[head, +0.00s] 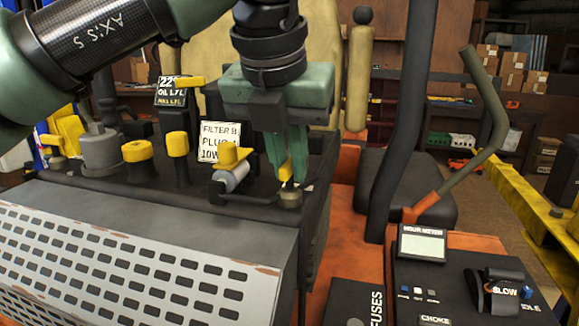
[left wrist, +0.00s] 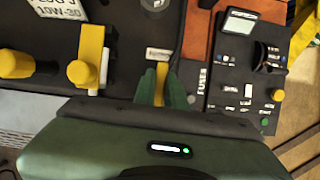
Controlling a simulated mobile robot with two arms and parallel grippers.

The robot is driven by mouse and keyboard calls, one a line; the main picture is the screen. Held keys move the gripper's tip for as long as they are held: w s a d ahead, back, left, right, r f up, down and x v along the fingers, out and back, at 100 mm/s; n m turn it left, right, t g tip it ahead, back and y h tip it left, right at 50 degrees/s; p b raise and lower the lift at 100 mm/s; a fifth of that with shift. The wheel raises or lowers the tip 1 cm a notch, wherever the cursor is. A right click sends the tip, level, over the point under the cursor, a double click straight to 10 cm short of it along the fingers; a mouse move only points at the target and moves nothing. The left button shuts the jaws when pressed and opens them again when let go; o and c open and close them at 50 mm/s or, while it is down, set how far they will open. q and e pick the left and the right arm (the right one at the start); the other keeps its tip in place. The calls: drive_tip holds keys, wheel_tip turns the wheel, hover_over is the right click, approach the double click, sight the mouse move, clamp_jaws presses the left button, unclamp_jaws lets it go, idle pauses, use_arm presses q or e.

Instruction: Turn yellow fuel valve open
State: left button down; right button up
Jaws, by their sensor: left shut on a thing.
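The yellow fuel valve handle (head: 285,170) stands above a small brass-coloured base (head: 290,199) at the right end of the black engine deck. My left gripper (head: 289,177) points down over it, with its green fingers shut on the handle. In the left wrist view the yellow handle (left wrist: 161,80) shows as a strip between the green fingertips (left wrist: 163,97), in line with a small white label (left wrist: 158,54). The fingers hide part of the handle. My right gripper is not in view.
Left of the valve are a yellow-topped silver filter (head: 235,176), a yellow knob (head: 177,144) and a yellow cap (head: 138,152). A grey perforated cover (head: 120,250) lies in front. A control panel with an hour meter (head: 422,244) and a bent lever (head: 489,110) are to the right.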

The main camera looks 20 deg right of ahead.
use_arm(q)
drive_tip(key=shift+n, duration=0.3)
drive_tip(key=c, duration=1.5)
unclamp_jaws()
drive_tip(key=shift+o, duration=0.2)
drive_tip(key=v, duration=0.7)
drive_tip(key=shift+r+b, duration=0.3)
drive_tip(key=shift+r, duration=0.1)
drive_tip(key=shift+s, duration=0.2)
